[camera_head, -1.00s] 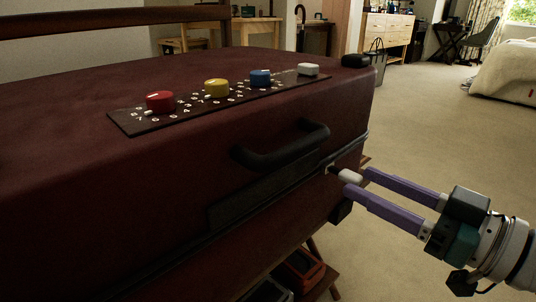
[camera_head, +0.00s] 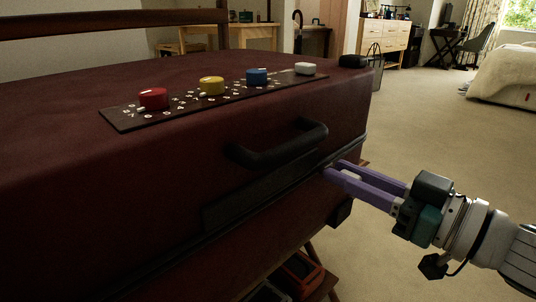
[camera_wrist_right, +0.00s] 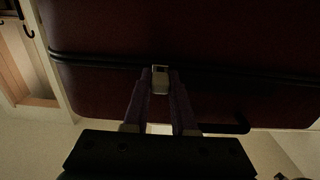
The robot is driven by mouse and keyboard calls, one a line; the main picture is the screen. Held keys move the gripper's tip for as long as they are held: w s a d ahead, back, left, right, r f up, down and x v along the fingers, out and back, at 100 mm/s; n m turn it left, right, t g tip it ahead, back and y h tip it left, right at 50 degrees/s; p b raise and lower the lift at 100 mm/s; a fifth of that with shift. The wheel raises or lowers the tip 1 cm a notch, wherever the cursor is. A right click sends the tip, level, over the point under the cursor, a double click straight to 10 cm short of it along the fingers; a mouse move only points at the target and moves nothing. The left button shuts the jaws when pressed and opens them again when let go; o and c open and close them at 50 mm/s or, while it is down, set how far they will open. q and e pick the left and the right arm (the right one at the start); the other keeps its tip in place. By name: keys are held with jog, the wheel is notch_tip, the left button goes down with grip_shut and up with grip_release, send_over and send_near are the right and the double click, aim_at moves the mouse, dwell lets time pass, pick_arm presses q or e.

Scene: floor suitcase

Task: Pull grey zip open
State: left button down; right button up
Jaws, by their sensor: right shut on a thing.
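The dark red suitcase (camera_head: 110,200) fills the left and middle of the head view, with its zip seam running along the side below the black handle (camera_head: 280,146). My right gripper (camera_head: 334,170) is at the seam near the suitcase's right corner, its purple fingers shut on the grey zip pull. In the right wrist view the grey zip pull (camera_wrist_right: 160,80) sits between the fingertips (camera_wrist_right: 160,92), against the dark seam (camera_wrist_right: 100,63). In the head view the fingers mostly hide the pull. My left gripper is not in view.
A dial panel (camera_head: 130,120) on the suitcase top carries red (camera_head: 153,98), yellow (camera_head: 211,86), blue (camera_head: 257,77) and white (camera_head: 305,68) knobs. A wooden rack (camera_head: 325,285) with shoes shows underneath. Open carpet (camera_head: 450,125) lies to the right.

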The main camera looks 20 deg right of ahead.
grip_shut()
dwell(0.6)
jog(key=shift+d, duration=0.1)
